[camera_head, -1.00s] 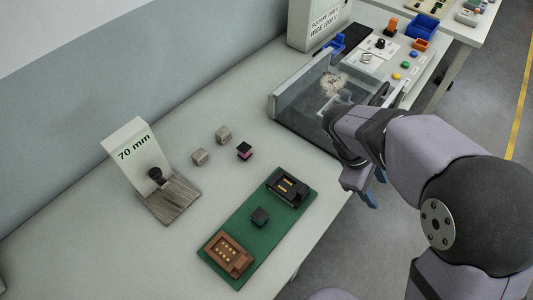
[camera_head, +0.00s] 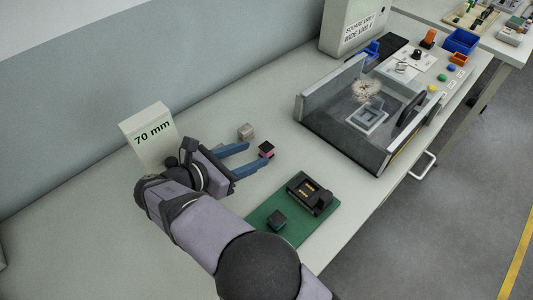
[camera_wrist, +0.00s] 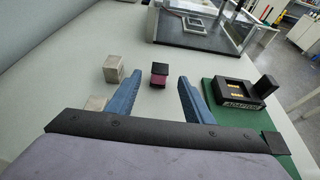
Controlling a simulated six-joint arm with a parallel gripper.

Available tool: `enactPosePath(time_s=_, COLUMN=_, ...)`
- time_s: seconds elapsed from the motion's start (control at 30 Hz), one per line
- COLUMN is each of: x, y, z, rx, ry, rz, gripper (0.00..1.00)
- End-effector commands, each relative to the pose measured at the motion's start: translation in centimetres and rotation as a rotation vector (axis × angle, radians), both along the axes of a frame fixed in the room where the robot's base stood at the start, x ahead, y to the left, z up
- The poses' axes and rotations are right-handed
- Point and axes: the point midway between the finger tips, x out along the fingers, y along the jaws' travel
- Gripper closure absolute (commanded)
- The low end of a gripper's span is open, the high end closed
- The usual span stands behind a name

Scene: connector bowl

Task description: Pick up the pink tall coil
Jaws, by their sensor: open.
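The pink tall coil (camera_head: 266,151) is a small block with a black top and a pink lower part. It stands on the grey bench, and in the wrist view the coil (camera_wrist: 158,79) appears between my two blue fingers, just beyond their tips. My gripper (camera_head: 257,156) is open and empty, low over the bench and pointing toward the coil.
A grey block (camera_head: 246,131) stands left of the coil; a second one (camera_wrist: 96,103) is by my left finger. A green board (camera_head: 290,228) with a black connector (camera_head: 311,194) and a dark block (camera_head: 276,219) lies to the right. A clear-walled box (camera_head: 342,126) stands beyond.

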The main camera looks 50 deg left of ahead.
Motion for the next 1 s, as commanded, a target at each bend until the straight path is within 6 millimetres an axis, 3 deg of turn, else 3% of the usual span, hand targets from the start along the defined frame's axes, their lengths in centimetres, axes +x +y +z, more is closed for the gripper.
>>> enactPosePath(time_s=0.57, x=2.4, y=0.0, z=-0.9, rx=0.001, ry=0.002, rz=-0.002, gripper=0.53)
enactPosePath(time_s=1.0, x=6.7, y=0.0, z=-2.6, rx=0.001, ry=0.003, rz=-0.003, gripper=0.53)
